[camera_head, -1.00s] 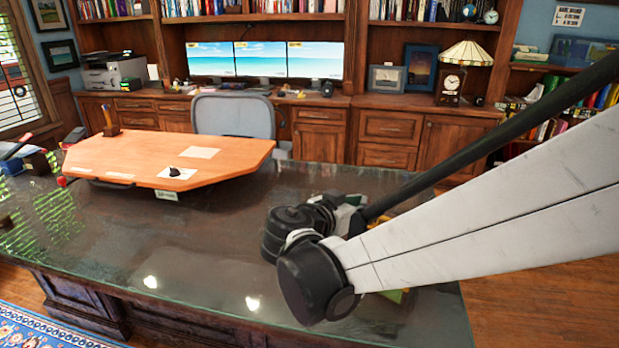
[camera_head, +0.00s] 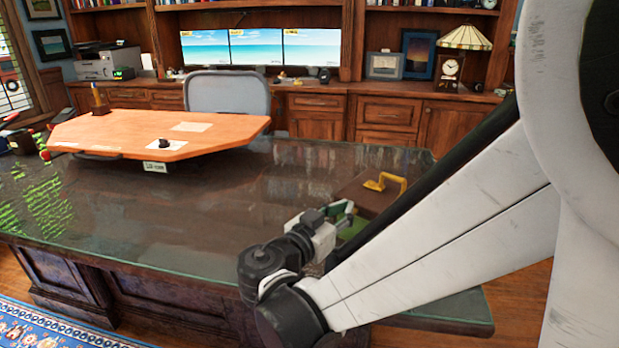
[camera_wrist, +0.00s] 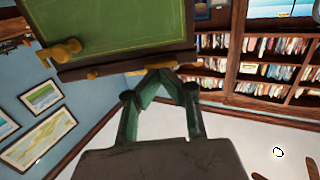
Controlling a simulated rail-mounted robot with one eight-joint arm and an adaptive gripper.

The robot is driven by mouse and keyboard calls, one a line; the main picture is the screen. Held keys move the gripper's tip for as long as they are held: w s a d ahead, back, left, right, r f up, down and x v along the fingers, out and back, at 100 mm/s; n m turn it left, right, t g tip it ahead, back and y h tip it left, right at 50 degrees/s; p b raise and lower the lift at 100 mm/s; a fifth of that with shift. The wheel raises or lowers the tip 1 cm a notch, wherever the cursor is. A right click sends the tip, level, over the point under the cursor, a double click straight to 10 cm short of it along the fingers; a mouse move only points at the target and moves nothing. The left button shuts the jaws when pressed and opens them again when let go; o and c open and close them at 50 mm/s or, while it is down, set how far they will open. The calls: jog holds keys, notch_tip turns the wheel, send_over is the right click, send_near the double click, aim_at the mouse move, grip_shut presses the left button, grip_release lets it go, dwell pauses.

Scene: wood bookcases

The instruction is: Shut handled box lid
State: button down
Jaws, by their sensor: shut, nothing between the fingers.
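The handled box (camera_head: 364,196) is at the right end of the glass-topped desk in the head view, partly hidden by my arm. A yellow handle (camera_head: 383,182) stands on its brown panel, and a green surface shows below. In the wrist view a green panel (camera_wrist: 120,22) with a brown edge and yellow fittings (camera_wrist: 60,51) fills the upper left. I cannot tell how far the lid is open. My gripper (camera_head: 345,216) is beside the box's near left side. In the wrist view its fingers (camera_wrist: 157,76) meet, empty, close to the brown edge; contact is unclear.
A grey chair (camera_head: 228,93) stands behind the desk. The desk's middle is clear. Bookcases and monitors line the back wall.

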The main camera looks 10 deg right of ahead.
jog(key=shift+s+f, duration=0.2)
jog(key=shift+f, duration=0.3)
